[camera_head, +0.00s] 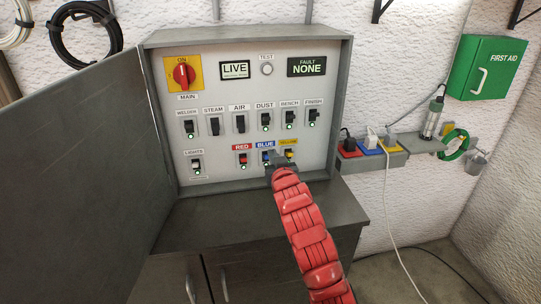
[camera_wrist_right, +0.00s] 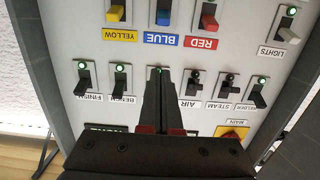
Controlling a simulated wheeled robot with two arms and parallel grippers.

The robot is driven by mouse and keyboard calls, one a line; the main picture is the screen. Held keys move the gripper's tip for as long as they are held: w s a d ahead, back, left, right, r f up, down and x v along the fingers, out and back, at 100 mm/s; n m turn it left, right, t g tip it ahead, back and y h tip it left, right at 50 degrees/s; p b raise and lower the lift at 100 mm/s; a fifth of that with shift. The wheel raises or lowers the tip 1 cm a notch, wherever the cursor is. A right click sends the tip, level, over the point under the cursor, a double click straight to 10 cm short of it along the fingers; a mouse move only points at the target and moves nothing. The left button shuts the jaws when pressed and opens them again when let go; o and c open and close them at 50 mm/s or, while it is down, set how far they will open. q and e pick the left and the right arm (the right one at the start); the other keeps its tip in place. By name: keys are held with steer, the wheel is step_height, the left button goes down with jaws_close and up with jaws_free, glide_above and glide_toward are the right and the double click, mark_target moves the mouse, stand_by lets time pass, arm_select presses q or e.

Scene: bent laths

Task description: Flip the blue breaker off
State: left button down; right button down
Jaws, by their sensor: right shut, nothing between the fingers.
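The blue breaker (camera_head: 266,156) sits in the bottom row of the open grey panel, under a blue label, between the red breaker (camera_head: 243,160) and the yellow breaker (camera_head: 289,155). Its blue lever also shows at the top of the right wrist view (camera_wrist_right: 163,15), where the panel appears upside down. My right gripper (camera_head: 275,162) is shut and empty, close in front of the panel just below and right of the blue breaker in the head view. Its fingers show in the right wrist view (camera_wrist_right: 160,74). Contact with the lever cannot be told. My left gripper is out of view.
Several black-levered breakers, including DUST (camera_head: 265,121), fill the row above. The red MAIN switch (camera_head: 183,74) is at upper left. The open panel door (camera_head: 75,165) stands at left. A cabinet top (camera_head: 215,225) lies below, and a socket shelf (camera_head: 390,158) at right.

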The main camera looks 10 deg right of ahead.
mark_target(265, 138)
steer(key=w+p, duration=0.1)
steer(key=w, duration=0.2)
steer(key=w+p, duration=0.1)
steer(key=w, duration=0.2)
steer(key=w+p, duration=0.2)
steer(key=w, duration=0.1)
steer(key=shift+f, duration=0.35)
steer(key=shift+w+f, duration=0.1)
steer(key=shift+w, duration=0.2)
steer(key=f+p, duration=0.1)
steer(key=s+f+p, duration=0.1)
steer(key=shift+s+f, duration=0.1)
steer(key=shift+f, duration=0.2)
steer(key=shift+s+f, duration=0.3)
steer(key=shift+f, duration=0.3)
